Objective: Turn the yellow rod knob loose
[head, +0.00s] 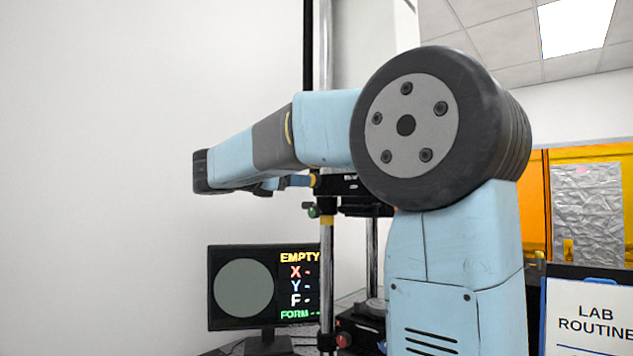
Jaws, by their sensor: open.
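A small yellow part, which looks like the yellow rod knob (313,181), shows at the left end of a black bracket (343,185) on an upright metal rod (327,262). My gripper (297,181) is partly seen below my blue forearm, pointing right, with its tip at the yellow knob. The jaws are open. The view is too small to tell whether they are around the knob or touching it. My arm hides what lies to the right of the bracket.
A monitor (265,285) reading "EMPTY" stands at the left. A "LAB ROUTINE" board (588,318) is at the right. White wall (90,180) fills the left.

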